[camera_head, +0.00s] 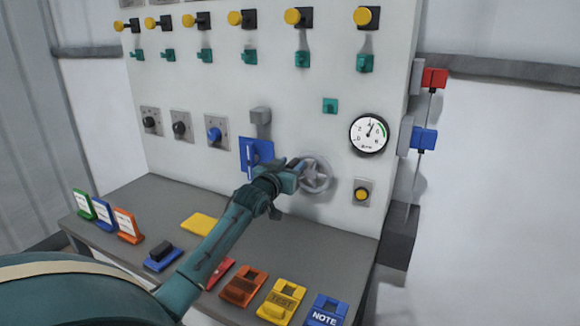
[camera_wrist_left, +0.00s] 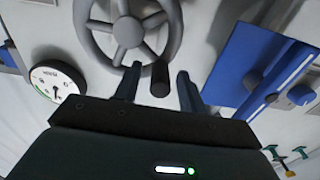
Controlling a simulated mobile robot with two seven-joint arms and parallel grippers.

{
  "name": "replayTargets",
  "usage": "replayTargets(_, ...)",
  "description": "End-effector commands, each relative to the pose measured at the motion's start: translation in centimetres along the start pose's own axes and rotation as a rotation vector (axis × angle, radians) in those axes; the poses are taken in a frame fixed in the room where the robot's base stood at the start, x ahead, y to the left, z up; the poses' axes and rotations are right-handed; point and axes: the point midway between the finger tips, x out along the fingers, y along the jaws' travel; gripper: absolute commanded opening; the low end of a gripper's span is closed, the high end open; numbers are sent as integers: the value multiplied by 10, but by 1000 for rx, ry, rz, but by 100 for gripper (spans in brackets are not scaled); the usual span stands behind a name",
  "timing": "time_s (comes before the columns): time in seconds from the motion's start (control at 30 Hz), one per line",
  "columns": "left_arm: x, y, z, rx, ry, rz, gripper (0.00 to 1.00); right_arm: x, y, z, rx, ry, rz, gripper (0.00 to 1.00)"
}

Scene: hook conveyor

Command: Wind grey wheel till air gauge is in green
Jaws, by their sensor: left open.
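The grey wheel (camera_head: 316,174) is a spoked handwheel on the white panel. In the left wrist view the wheel (camera_wrist_left: 128,32) fills the top, with a dark crank knob (camera_wrist_left: 161,74) at its rim. My left gripper (camera_head: 298,167) is at the wheel's left side. Its fingers are apart, one on each side of the knob in the wrist view, with gaps showing. The round air gauge (camera_head: 369,134) is right of and above the wheel. Its needle points up and slightly right; the green arc is at the upper right. The gauge (camera_wrist_left: 55,81) also shows at left in the wrist view.
A blue plate (camera_head: 256,153) with a lever is close left of the wheel. A yellow button (camera_head: 362,194) is at its lower right. The grey shelf (camera_head: 335,240) below carries coloured blocks and signs. Yellow knobs and green valves line the panel above.

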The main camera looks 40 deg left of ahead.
Motion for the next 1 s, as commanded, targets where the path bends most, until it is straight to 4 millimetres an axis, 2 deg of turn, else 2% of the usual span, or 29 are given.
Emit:
replayTargets(0.1, 0, 0, 0, 0, 0, 0, 40, 0, 0, 0, 1, 1, 1, 36)
replayTargets(0.6, 0, 0, 0, 0, -1, 0, 0, 0, 0, 0, 1, 0, 0, 36)
replayTargets(1.0, 0, -2, 3, -66, -2, 0, 0, -1, -1, -3, -4, 0, 0, 36)
